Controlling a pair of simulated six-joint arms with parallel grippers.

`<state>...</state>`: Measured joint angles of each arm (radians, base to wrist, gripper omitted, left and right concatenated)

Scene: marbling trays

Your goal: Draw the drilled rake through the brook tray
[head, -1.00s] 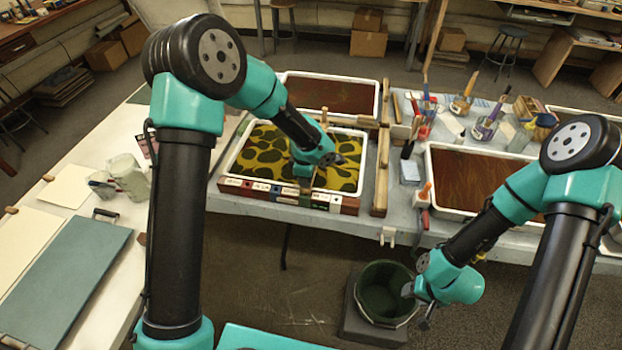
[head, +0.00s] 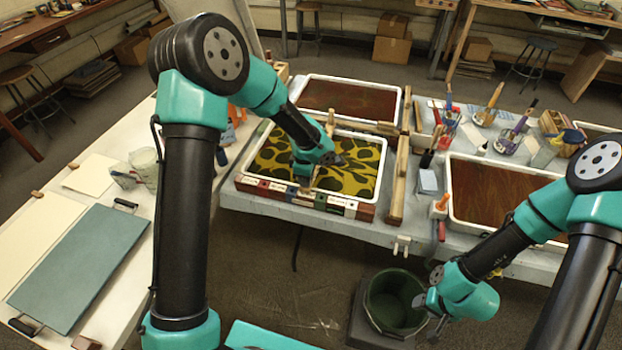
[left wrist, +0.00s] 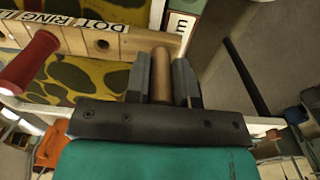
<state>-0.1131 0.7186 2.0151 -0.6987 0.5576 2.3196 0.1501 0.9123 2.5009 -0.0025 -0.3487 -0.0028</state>
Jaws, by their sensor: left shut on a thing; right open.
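A white-rimmed tray (head: 382,165) holds yellow liquid with dark blots, stretched toward its right side. I cannot read which tray is called brook. My left gripper (head: 308,182) is low over this tray's front half. In the left wrist view it is shut on a round wooden handle (left wrist: 161,75). A pale wooden bar (left wrist: 128,46) with drilled holes lies just beyond the jaws, over the yellow pattern; the join to the handle is not clear. My right gripper (head: 436,326) is open and empty beside the green bucket (head: 375,318).
A white-rimmed tray (head: 403,105) of dark red stands behind, another (head: 447,188) to the right. Wooden strips (head: 398,180) lie between them. Coloured labelled blocks (head: 300,196) line the front. A red handle (left wrist: 30,62) shows in the wrist view. Brushes and jars crowd the back right.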

